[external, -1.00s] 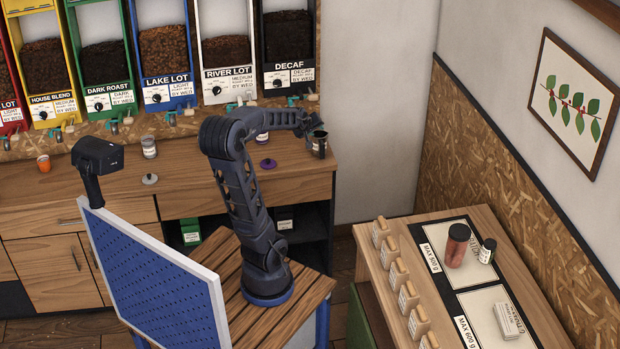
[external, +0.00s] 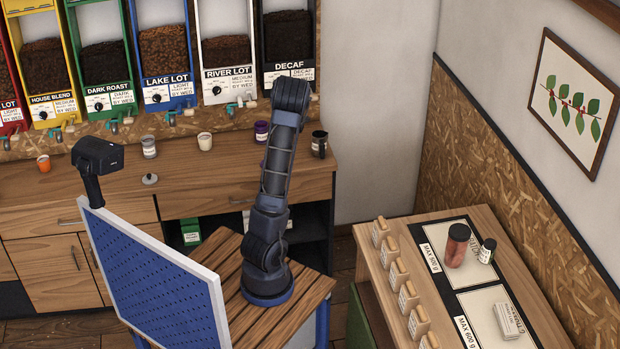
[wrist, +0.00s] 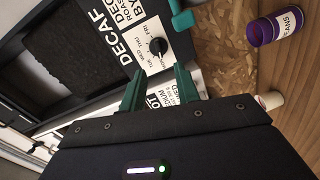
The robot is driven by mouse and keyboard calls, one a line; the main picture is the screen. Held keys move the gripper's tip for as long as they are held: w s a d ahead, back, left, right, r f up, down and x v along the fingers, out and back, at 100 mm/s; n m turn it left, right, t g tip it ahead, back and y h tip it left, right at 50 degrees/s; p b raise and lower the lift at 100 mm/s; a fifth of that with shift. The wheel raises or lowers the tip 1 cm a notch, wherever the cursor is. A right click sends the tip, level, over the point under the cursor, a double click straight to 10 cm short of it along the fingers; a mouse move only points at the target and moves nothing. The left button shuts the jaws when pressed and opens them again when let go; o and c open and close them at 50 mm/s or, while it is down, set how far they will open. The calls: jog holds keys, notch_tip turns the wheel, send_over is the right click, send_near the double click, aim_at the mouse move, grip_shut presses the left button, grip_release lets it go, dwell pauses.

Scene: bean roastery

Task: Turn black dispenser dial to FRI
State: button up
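The black dispenser (external: 289,37) labelled DECAF stands at the right end of the row in the external view. In the wrist view its label plate (wrist: 128,38) is seen rotated, and a round black dial (wrist: 158,46) sits on it with day names around it, THU and FRI among them. The dial has a small light mark, but I cannot tell for sure which day it points at. My gripper (wrist: 159,78) is open and empty, its two green fingers spread just short of the dial and apart from it. In the external view my arm hides the dial and the gripper.
A purple tub (external: 261,131), a black mug (external: 319,144) and a white cup (external: 204,141) stand on the counter below the dispensers. The purple tub (wrist: 275,27) also shows in the wrist view. A teal tap handle (wrist: 181,14) is close to the dial.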

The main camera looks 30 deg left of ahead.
jog(key=w+a+y, duration=0.1)
jog(key=w+a, duration=0.6)
jog(key=a, duration=0.2)
jog(key=shift+w+n, duration=0.3)
jog(key=shift+w, duration=0.1)
jog(key=shift+d, duration=0.1)
grip_shut()
